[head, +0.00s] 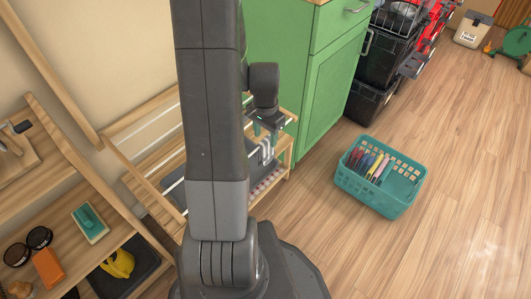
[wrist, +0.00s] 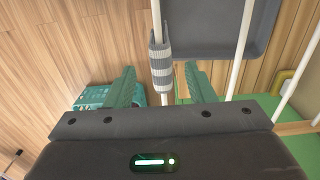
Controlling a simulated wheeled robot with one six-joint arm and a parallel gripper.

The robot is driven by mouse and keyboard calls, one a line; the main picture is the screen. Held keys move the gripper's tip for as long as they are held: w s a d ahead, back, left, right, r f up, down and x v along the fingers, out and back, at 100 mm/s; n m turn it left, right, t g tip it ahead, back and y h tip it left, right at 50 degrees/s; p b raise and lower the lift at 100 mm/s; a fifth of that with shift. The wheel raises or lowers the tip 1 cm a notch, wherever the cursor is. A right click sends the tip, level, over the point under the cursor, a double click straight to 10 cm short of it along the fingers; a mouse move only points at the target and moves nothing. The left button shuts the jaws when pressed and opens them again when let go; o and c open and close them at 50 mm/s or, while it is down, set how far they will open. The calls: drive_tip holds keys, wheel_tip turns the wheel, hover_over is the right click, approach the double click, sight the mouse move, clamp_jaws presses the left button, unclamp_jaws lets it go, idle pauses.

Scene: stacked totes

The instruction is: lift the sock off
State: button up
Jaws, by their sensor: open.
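The sock (wrist: 161,62) is grey with white stripes and hangs on a thin white rod (wrist: 156,15) in the wrist view. My gripper (wrist: 160,72) has green fingers, which are apart and empty. One finger shows on each side of the sock in the picture, with gaps on both sides. I cannot tell how far beyond the fingertips the sock lies. In the head view my gripper (head: 270,122) is over the wooden rack (head: 290,125) beside the green cabinet.
A grey tray (wrist: 215,42) lies behind the rods, with another white rod (wrist: 240,45) to the right. A green cabinet (head: 328,110) stands close by. A teal basket (head: 400,205) with coloured items sits on the floor. Wooden shelves (head: 85,262) stand at left. Open floor lies right.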

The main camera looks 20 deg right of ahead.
sight(266, 151)
drive_tip(key=shift+w+d+f+b, duration=0.1)
drive_tip(key=shift+f+b, duration=0.45)
drive_tip(key=shift+f, duration=1)
drive_tip(key=shift+w+d+f+b, duration=0.1)
drive_tip(key=shift+f+b, duration=0.45)
drive_tip(key=shift+f, duration=1)
drive_tip(key=shift+a+r, duration=0.1)
drive_tip(key=c, duration=1)
